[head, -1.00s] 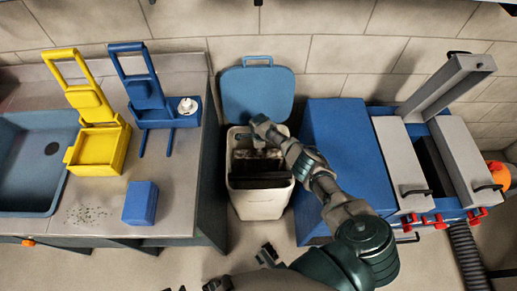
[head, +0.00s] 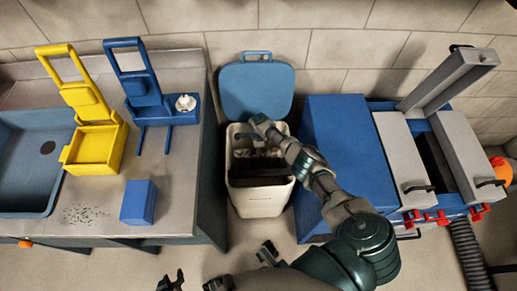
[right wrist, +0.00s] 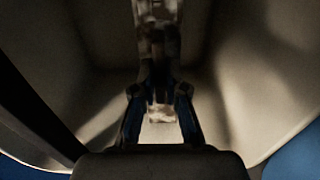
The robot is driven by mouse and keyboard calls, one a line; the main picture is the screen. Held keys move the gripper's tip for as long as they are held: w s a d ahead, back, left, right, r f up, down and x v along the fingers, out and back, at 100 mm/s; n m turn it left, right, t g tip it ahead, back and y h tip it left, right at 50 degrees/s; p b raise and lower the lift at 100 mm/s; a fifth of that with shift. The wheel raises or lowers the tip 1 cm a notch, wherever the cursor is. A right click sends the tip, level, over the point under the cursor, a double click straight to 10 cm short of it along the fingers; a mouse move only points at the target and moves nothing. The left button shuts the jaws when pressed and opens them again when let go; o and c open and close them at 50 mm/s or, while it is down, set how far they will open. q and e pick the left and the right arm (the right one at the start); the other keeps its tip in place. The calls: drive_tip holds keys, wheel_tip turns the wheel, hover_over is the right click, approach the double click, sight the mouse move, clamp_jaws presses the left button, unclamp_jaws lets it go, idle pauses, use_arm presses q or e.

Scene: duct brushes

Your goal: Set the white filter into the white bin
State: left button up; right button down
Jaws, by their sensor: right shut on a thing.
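The white bin (head: 258,203) stands on the floor in the middle of the head view, with its blue lid (head: 257,92) tipped open against the wall. My right arm reaches over the bin, and my right gripper (head: 259,150) is down inside its mouth. In the right wrist view the right fingers (right wrist: 160,112) are closed around a pale, blotchy piece (right wrist: 158,30), which looks like the white filter. The bin's inner walls surround it; whether it touches the bottom is too dark to tell. My left gripper (head: 220,270) is empty, fingers spread, at the bottom edge.
A counter with a sink (head: 30,160), a yellow dustpan-like holder (head: 93,145), a blue one (head: 150,105) and a blue block (head: 139,203) stands left of the bin. A blue cabinet (head: 345,150) and grey-topped unit (head: 405,155) stand close on the right.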

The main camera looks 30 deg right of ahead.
drive_tip(key=c, duration=1.1)
unclamp_jaws()
drive_tip(key=shift+c, duration=0.2)
use_arm(q)
drive_tip(key=shift+s, duration=0.1)
use_arm(e)
drive_tip(key=shift+r, duration=0.1)
use_arm(q)
wheel_tip(320, 180, up, 7)
drive_tip(key=w+p, duration=0.1)
drive_tip(key=p, duration=0.4)
drive_tip(key=shift+t, duration=0.3)
use_arm(e)
wheel_tip(320, 180, up, 17)
use_arm(q)
drive_tip(key=shift+f, duration=0.2)
use_arm(e)
drive_tip(key=shift+w+f, duration=0.1)
drive_tip(key=shift+f, duration=0.15)
